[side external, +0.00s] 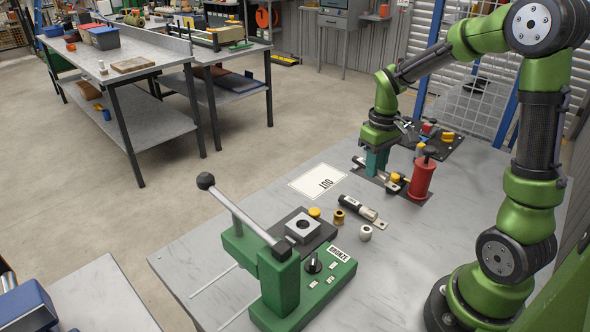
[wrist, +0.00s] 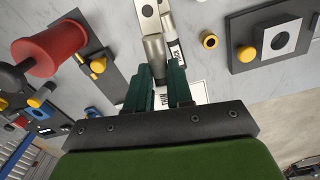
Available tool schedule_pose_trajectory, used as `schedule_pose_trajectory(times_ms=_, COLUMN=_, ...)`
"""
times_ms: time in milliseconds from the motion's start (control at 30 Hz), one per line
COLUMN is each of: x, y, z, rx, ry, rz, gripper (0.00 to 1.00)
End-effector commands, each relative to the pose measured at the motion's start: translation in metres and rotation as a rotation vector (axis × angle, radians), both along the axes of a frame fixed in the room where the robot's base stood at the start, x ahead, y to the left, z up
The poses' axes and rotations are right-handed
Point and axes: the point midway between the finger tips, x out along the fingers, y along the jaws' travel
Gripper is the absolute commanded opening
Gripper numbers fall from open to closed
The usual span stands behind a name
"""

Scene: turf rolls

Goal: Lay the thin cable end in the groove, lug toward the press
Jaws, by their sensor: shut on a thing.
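My gripper (side external: 376,162) has its teal fingers down close over a dark plate at the right part of the table. In the wrist view the fingers (wrist: 160,92) are shut on the thin cable end, and a white label reading THIN shows between them. Its silver lug end (wrist: 153,48) sticks out beyond the fingers, toward the top of that view. A second black cable end (side external: 358,208) with a label and a flat lug lies on the table. The green press (side external: 278,285) with a long lever stands at the front left. I cannot clearly make out the groove.
A red cylinder (side external: 422,180) with a black knob stands close beside my gripper. A brass ring (side external: 338,217) and a pale ring (side external: 365,233) lie near the press. A white OUT sheet (side external: 318,181) lies flat on the table. The table's left part is mostly clear.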

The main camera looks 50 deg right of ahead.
Motion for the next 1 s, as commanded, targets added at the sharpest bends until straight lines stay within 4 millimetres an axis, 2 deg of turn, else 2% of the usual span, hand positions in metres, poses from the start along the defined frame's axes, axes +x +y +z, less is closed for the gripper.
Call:
schedule_pose_trajectory(times_ms=33, x=-0.010, y=-0.014, z=-0.011, rx=0.002, ry=0.005, rz=0.001, gripper=0.00)
schedule_pose_trajectory(times_ms=167, x=-0.025, y=-0.033, z=-0.031, rx=0.001, ry=0.002, rz=0.069, gripper=0.00)
schedule_pose_trajectory(times_ms=300, x=-0.022, y=-0.035, z=-0.038, rx=-0.001, ry=-0.002, rz=0.158, gripper=0.00)
schedule_pose_trajectory(times_ms=400, x=-0.021, y=-0.035, z=-0.051, rx=0.000, ry=0.000, rz=0.179, gripper=0.00)
schedule_pose_trajectory(times_ms=833, x=-0.021, y=-0.035, z=-0.108, rx=0.000, ry=-0.001, rz=0.179, gripper=0.00)
schedule_pose_trajectory(times_ms=1000, x=-0.020, y=-0.035, z=-0.116, rx=-0.003, ry=-0.004, rz=0.180, gripper=0.00)
